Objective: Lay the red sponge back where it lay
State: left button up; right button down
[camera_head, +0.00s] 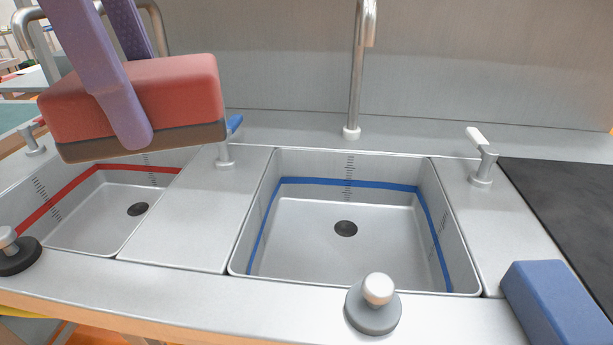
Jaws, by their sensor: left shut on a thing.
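The red sponge (185,85) is a thick red block with a brown underside, at the upper left of the head view. My left gripper (122,100) has purple fingers and is shut on it. One finger crosses the sponge's near face; the other is mostly hidden behind it. The sponge is held in the air, slightly tilted, in front of the far part of the left basin (100,215), which has a red line around its wall. My right gripper is not in view.
A right basin (300,235) with a blue line is empty. A tall faucet (355,80) stands behind it. A blue sponge (556,305) lies at the front right, near a dark mat (570,200). Round knobs stand on the front rim (374,305) and far left (15,255).

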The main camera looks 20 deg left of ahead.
pick_arm(q)
jog(key=b, duration=0.5)
send_near(212, 297)
jog(key=f, duration=0.5)
jog(key=shift+w+d, duration=0.25)
jog(key=shift+d, duration=0.1)
jog(key=shift+f, duration=0.35)
jog(key=shift+f, duration=0.15)
jog(key=o, duration=1.2)
jog(key=shift+c, duration=0.2)
notch_tip(212, 297, up, 12)
jog(key=s+a+p, duration=0.1)
jog(key=p, duration=0.2)
jog(key=shift+a, duration=0.25)
